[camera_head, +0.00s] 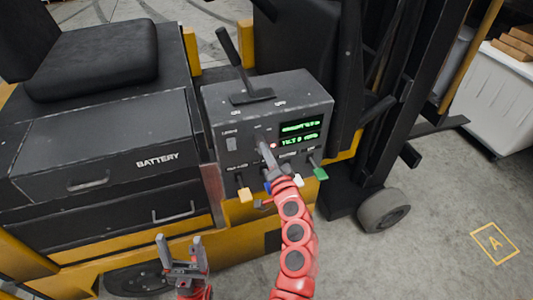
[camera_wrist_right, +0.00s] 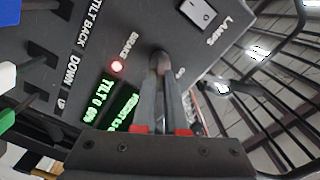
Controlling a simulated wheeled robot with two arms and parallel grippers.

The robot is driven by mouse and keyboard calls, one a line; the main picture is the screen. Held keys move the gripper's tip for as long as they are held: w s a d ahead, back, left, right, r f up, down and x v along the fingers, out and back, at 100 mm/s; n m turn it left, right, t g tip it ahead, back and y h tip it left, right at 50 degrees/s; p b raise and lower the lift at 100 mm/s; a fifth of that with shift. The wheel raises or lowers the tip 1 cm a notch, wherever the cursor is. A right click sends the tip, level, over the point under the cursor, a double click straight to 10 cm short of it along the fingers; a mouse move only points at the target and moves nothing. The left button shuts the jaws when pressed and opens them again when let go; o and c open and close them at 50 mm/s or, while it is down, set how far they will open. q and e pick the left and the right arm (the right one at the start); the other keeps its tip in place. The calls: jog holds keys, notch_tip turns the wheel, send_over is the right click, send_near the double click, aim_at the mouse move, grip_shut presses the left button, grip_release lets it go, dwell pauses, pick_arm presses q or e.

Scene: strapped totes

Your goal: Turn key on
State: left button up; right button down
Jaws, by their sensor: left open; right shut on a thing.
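The forklift's dark control box (camera_head: 225,110) has a front panel with green displays, a lit red brake light (camera_head: 273,146) and a lamps switch (camera_head: 231,144). My right gripper (camera_head: 264,146) is at the panel, just left of the red light. In the right wrist view its two fingers (camera_wrist_right: 160,95) are closed together on a small key-like knob (camera_wrist_right: 160,62) on the panel. The fingers hide most of it, so its turn angle cannot be told. My left gripper (camera_head: 182,255) is open and empty, low in front of the battery compartment, apart from the panel.
Yellow, blue, white and green levers (camera_head: 320,173) stick out below the panel, close around my right wrist. A black lever (camera_head: 237,65) stands on top of the box. The battery drawer (camera_head: 120,150) is at the left, and open floor (camera_head: 430,220) lies at the right.

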dwell(0.5)
jog(key=c, duration=1)
grip_release()
jog(key=shift+o, duration=0.2)
jog(key=p+v, duration=0.1)
jog(key=v, duration=1.6)
jog(key=shift+s+p, duration=0.15)
jog(key=shift+p, duration=0.15)
jog(key=shift+d, duration=0.1)
